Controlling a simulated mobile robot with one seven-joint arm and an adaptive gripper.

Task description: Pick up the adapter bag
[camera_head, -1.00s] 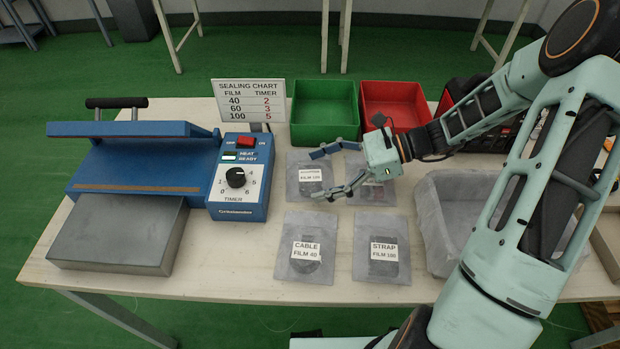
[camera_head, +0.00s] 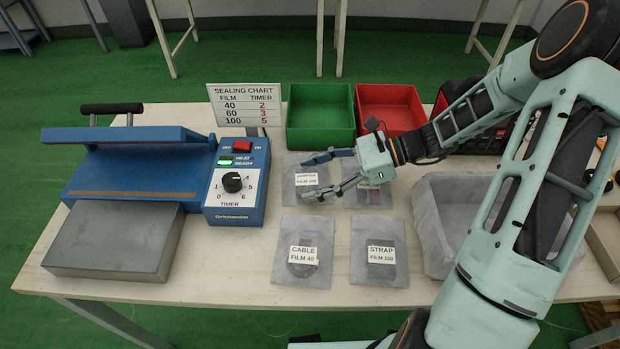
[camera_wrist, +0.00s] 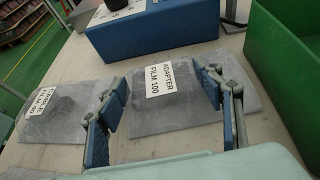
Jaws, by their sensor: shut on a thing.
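The adapter bag (camera_head: 291,184) is a grey flat pouch with a bulge and a white label reading ADAPTER FILM 100. It lies on the table behind the cable bag, and its label shows clearly in the wrist view (camera_wrist: 160,80). My gripper (camera_head: 308,178) reaches over it from the right, with one finger on each side of the bulge. In the wrist view the blue-padded fingers (camera_wrist: 162,77) flank the bulge, and the gripper is shut on the bag. The bag appears flat on the table; I see no clear lift.
The cable bag (camera_head: 303,270) and strap bag (camera_head: 381,272) lie in front; another bag (camera_head: 368,197) is partly under my gripper. A blue sealer (camera_head: 140,165) stands left. Green (camera_head: 320,115) and red (camera_head: 391,108) bins stand behind. A grey tray (camera_head: 437,235) is right.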

